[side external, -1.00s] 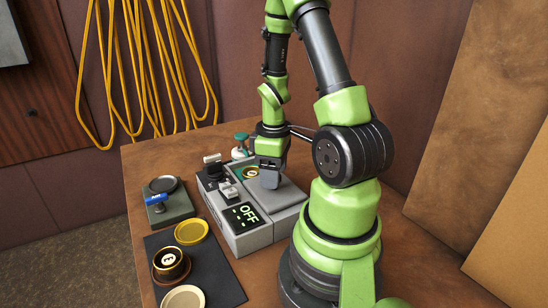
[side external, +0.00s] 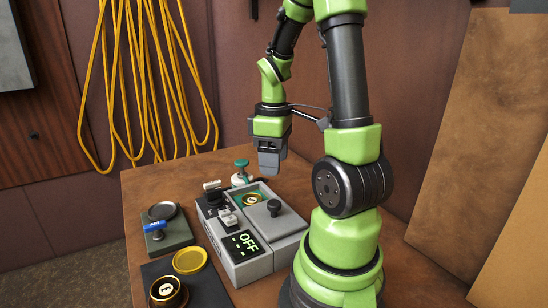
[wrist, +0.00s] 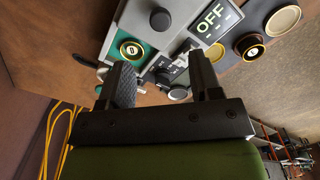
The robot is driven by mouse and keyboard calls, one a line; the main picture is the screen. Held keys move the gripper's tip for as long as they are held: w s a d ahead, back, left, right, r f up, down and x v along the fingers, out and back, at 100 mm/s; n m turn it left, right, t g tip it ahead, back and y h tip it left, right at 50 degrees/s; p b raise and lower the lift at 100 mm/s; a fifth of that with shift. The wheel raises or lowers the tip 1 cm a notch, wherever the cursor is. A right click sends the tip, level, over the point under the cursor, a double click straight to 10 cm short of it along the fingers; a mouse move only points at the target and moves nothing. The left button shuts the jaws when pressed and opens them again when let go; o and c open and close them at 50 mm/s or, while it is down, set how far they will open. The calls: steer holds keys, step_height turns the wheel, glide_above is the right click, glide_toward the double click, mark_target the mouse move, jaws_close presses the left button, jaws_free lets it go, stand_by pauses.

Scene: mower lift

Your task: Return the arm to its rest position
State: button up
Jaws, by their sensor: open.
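My gripper (side external: 269,165) hangs above the grey device, fingers down, clear of everything. In the wrist view its two black fingers (wrist: 165,85) are apart with nothing held between them. The grey device (side external: 262,238) stands on the table and its display (side external: 242,243) reads OFF. A dark round knob (side external: 274,207) stands on its grey lid. A gold-rimmed round piece (side external: 253,198) sits in a green-edged recess at the back; it also shows in the wrist view (wrist: 132,50).
A dark mat at the front left holds a gold dish (side external: 190,260) and a gold-rimmed black cup (side external: 168,291). A grey block (side external: 166,237) with a blue-handled item stands behind it. A green-topped item (side external: 241,170) stands behind the device. Yellow cables (side external: 150,80) hang on the wall.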

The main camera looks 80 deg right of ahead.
steer(key=a+r+m+t+y, duration=0.1)
steer(key=a+r+m+t, duration=0.1)
steer(key=a+r, duration=0.4)
steer(key=a+r+m+t+y, duration=0.1)
steer(key=a+r+t, duration=0.4)
steer(key=a, duration=0.8)
steer(key=shift+w+r+m, duration=0.15)
steer(key=shift+r+m, duration=0.2)
steer(key=shift+m, duration=0.15)
steer(key=shift+d, duration=0.1)
stand_by(0.8)
